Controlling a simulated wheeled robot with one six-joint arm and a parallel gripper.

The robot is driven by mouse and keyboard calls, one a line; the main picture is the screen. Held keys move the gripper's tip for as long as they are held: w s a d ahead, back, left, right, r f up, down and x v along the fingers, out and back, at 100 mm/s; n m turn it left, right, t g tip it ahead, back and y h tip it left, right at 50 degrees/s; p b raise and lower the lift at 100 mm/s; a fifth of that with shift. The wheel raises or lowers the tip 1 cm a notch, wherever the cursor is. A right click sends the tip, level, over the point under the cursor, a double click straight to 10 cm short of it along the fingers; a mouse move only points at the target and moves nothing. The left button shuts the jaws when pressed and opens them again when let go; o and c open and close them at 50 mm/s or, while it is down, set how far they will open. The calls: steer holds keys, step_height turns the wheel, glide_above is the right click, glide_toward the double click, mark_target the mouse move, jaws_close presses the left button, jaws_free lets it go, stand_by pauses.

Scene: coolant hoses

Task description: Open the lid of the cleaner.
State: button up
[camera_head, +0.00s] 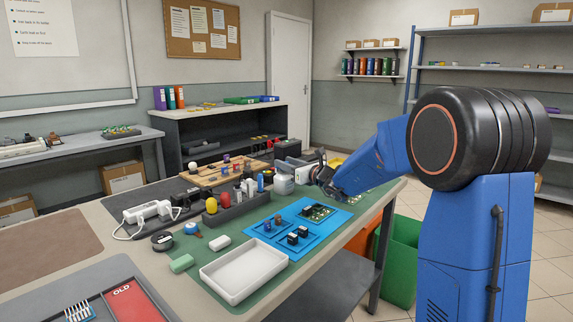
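I cannot pick out the cleaner or its lid with certainty. A small dark grey box (287,148) stands at the far end of the bench, behind my gripper, and may be the cleaner; nothing on it shows clearly as a raised lid. My gripper (293,170) is over the far right part of the bench, near that box and to the right of the tool rack. It is small and partly hidden by my own wrist. Its fingertips do not show clearly, and I see nothing held in it.
A white tray (244,273), a blue mat (330,225) with circuit boards, a dark rack (235,209) of bottles and tools, and a white power strip (148,211) occupy the bench. A green bin (400,262) stands on the floor at right.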

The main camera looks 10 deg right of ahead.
steer(key=shift+a, duration=0.1)
jaws_close()
